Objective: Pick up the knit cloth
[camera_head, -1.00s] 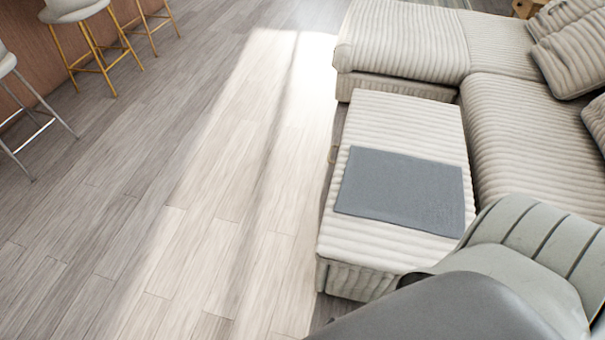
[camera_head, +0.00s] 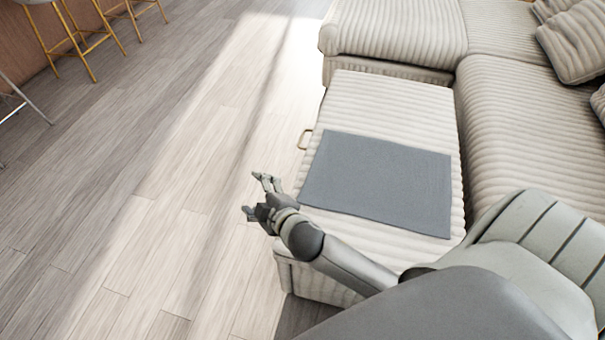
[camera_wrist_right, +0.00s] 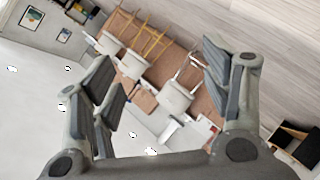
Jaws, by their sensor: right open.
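The knit cloth (camera_head: 378,182) is a flat grey-blue rectangle lying on the ribbed cream ottoman (camera_head: 395,100) in the head view. My right gripper (camera_head: 253,194) is open and empty. It shows to the left of the ottoman, over the floor in the picture, apart from the cloth. In the right wrist view the open fingers (camera_wrist_right: 165,85) frame stools and the wooden island, and the cloth is not in that view. My left gripper is not in view.
A ribbed cream sofa (camera_head: 525,120) with cushions (camera_head: 575,45) borders the ottoman at the right and back. Stools (camera_head: 75,35) stand far left. The wooden floor (camera_head: 150,200) between is clear.

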